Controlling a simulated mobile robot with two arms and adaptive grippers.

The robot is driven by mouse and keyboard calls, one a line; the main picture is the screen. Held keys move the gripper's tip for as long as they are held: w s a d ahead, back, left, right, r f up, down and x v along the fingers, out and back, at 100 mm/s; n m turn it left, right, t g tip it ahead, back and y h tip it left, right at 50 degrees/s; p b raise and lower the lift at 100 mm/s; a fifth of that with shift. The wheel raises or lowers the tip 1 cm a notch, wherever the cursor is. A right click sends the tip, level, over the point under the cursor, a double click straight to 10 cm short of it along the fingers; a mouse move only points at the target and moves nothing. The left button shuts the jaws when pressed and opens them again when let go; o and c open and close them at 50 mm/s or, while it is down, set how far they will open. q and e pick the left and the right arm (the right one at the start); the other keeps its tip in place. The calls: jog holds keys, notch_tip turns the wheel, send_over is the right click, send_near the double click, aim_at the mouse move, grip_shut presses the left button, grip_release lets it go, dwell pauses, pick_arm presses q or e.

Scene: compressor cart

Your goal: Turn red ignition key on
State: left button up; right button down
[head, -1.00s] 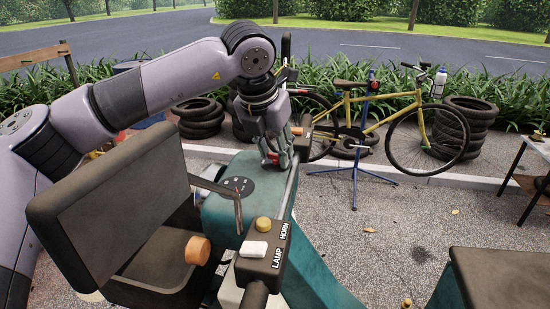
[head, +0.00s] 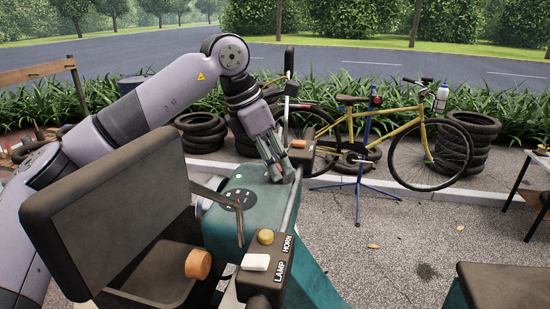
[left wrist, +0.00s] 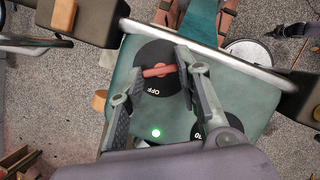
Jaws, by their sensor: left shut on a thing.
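The red ignition key (left wrist: 157,71) is a short bar on a round black dial (left wrist: 152,55) set in the teal console. In the left wrist view the bar lies nearly level, with the word OFF on the dial below it. My left gripper (left wrist: 158,74) has one finger at each end of the bar and is shut on it. In the head view my left gripper (head: 277,172) reaches down to the teal console (head: 265,205), hiding the key. A green light (left wrist: 156,133) glows on the console in the left wrist view. My right gripper is not in view.
A metal handlebar (head: 291,195) runs beside the gripper, with a LAMP and HORN switch box (head: 265,262) at its near end. A yellow bicycle (head: 385,128) stands behind on a blue stand.

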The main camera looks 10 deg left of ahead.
pick_arm(q)
jog(key=shift+w+r+m, duration=0.1)
jog(key=shift+r+m, duration=0.05)
jog(key=shift+m, duration=0.15)
jog(key=o, duration=1.1)
jog(key=shift+o, duration=0.2)
jog(key=v, duration=1.1)
jog(key=shift+a+r, duration=0.2)
jog(key=shift+r, duration=0.15)
